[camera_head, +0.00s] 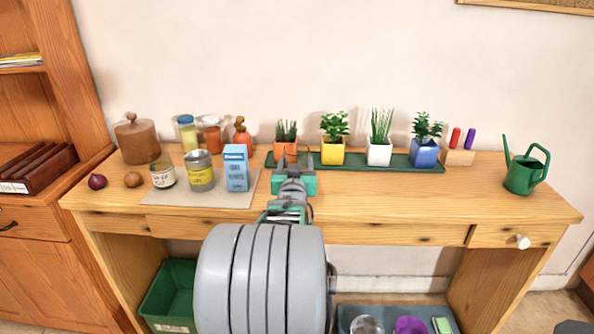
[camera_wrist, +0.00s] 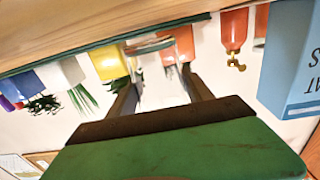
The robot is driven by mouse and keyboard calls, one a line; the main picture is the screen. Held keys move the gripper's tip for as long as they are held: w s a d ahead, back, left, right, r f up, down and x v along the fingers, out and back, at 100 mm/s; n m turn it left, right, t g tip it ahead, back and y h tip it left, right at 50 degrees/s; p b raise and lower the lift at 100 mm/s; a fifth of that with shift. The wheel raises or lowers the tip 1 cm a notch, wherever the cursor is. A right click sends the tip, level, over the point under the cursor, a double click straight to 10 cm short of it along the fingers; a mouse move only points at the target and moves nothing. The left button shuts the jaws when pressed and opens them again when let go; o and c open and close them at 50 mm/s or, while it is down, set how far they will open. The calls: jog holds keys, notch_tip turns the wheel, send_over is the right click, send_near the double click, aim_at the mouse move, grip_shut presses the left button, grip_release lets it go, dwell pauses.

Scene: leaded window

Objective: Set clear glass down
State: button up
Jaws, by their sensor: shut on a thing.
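My gripper (camera_head: 297,164) is above the front of the wooden table, just in front of the green plant tray. In the wrist view my gripper (camera_wrist: 160,72) has its two dark fingers around a clear glass (camera_wrist: 151,46), seen as a see-through body with a greenish rim or base. That view is upside down, with the table at the top. The glass is hardly visible in the head view, hidden by my gripper. I cannot tell whether its base touches the table.
The green tray (camera_head: 392,164) with several potted plants lies behind my gripper. A blue carton (camera_head: 236,168), a can (camera_head: 200,171) and a jar (camera_head: 163,172) stand on a mat at left. The tabletop (camera_head: 400,200) at right is clear up to the watering can (camera_head: 524,175).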

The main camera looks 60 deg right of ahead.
jog(key=shift+f, duration=0.6)
jog(key=shift+f, duration=0.15)
jog(key=o, duration=1.6)
